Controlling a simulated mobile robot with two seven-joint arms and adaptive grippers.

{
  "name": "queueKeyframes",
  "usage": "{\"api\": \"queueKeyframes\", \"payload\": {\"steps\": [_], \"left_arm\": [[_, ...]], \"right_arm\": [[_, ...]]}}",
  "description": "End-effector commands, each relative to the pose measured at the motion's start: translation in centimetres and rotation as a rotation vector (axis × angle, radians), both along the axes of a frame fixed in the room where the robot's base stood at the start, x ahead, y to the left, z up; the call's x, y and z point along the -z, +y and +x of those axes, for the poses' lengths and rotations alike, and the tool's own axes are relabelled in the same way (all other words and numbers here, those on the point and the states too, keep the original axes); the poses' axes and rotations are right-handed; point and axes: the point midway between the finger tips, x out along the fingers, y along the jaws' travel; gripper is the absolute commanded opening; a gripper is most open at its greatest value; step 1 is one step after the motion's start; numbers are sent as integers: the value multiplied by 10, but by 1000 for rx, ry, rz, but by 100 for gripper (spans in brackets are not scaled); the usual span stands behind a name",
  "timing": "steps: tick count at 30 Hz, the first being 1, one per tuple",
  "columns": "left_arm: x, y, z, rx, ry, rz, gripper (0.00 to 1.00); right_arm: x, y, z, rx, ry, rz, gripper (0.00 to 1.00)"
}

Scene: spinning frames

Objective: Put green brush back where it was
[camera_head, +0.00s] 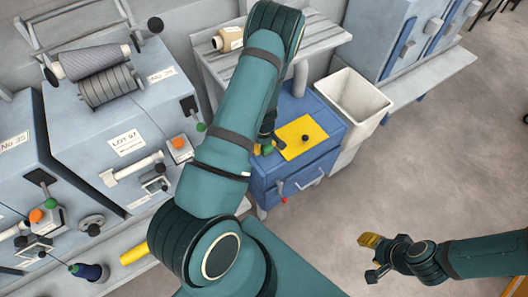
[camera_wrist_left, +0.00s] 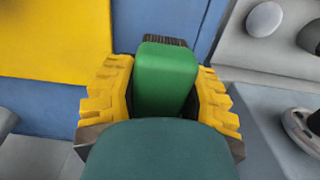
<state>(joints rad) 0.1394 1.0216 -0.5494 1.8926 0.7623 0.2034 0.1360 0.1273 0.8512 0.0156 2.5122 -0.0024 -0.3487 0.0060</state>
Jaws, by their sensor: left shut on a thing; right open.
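The green brush (camera_wrist_left: 166,78) sits between the yellow fingers of my left gripper (camera_wrist_left: 160,95) in the left wrist view, its dark bristle end pointing away. A small green part of the brush (camera_head: 267,150) shows in the head view at the left edge of the yellow mat (camera_head: 318,126), on the blue cart (camera_head: 272,183). My left arm hides most of that gripper (camera_head: 264,143). Whether the brush touches the cart top cannot be told. My right gripper (camera_head: 371,258) is open and empty over the floor at lower right.
A small black knobbed item (camera_head: 305,138) stands on the mat. A cream bin (camera_head: 354,98) stands right of the cart. A grey slatted bench (camera_head: 222,68) holds a cone at the back. Spinning machines (camera_head: 120,110) fill the left.

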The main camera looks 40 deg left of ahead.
Motion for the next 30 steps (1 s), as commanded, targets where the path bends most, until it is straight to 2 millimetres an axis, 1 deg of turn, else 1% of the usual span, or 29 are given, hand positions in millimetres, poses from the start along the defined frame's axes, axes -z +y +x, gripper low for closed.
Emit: {"api": "queueKeyframes", "payload": {"steps": [3, 7, 15, 19, 20, 21, 22, 30], "left_arm": [[16, -1, -1, 0, 2, -2, 3], [32, 0, 0, 1, 1, -1, 3], [33, -1, 0, 2, 0, -1, 3], [37, -1, 0, 2, 0, -1, 3], [37, -1, 0, 2, 0, -1, 49], [36, -1, 0, 2, 0, -1, 63], [36, -1, 0, 2, 0, -1, 71], [36, -1, 0, 2, 0, -1, 71]], "right_arm": [[5, 0, -1, -2, 2, 0, 47], [9, 0, 0, -1, -1, 0, 47], [8, 0, 1, 0, -2, 0, 47], [12, 0, 1, 0, -3, 0, 47], [12, 0, 1, 0, -3, 0, 47], [11, 0, 1, 0, -3, 0, 47], [11, 0, 1, 0, -3, 0, 47], [11, 0, 1, 0, -3, 0, 47]]}}
